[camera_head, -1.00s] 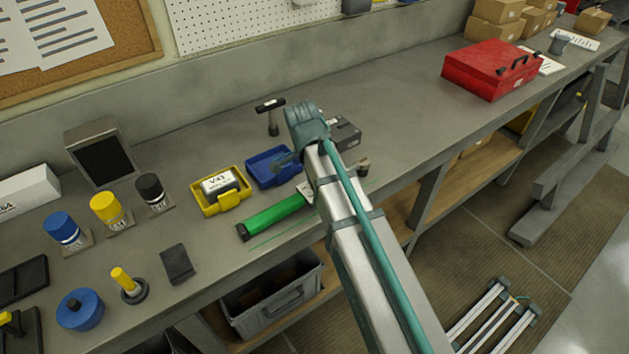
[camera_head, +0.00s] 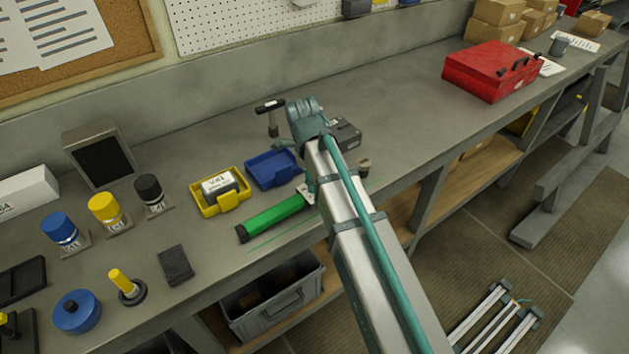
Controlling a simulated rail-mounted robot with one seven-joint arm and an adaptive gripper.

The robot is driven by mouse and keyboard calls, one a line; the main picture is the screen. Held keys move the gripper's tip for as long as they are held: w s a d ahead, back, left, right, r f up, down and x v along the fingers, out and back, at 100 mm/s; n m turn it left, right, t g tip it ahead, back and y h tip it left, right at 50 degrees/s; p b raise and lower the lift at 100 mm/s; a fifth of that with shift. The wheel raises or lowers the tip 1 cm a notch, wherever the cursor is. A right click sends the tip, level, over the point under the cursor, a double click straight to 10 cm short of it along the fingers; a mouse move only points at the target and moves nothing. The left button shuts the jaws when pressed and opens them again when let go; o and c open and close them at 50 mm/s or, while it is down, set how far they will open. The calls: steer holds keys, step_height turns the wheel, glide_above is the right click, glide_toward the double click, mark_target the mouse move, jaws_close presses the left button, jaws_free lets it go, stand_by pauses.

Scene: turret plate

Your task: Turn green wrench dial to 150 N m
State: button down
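The green wrench (camera_head: 275,216) lies on the workbench near its front edge, with a black end cap at its left end. A small white label or scale (camera_head: 306,192) shows at its right end, next to my arm. No dial reading is legible, and the rest of the wrench's right end is hidden behind my arm. My arm reaches up from the lower right over the bench, and its teal part (camera_head: 308,122) stands above the wrench's right side. My gripper's fingertips are hidden behind the arm, so their opening cannot be seen.
A blue tray (camera_head: 262,181) and a yellow tray (camera_head: 203,208) holding a labelled block sit behind the wrench. A dark box (camera_head: 347,135) and a small knob-topped post (camera_head: 364,168) stand right of my arm. Clear bench extends toward the red toolbox (camera_head: 470,76).

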steer(key=shift+m, duration=0.4)
steer(key=c, duration=0.8)
jaws_free()
steer(key=shift+c, duration=0.2)
step_height(320, 180, up, 12)
steer(key=a, duration=0.1)
steer(key=shift+a, duration=0.2)
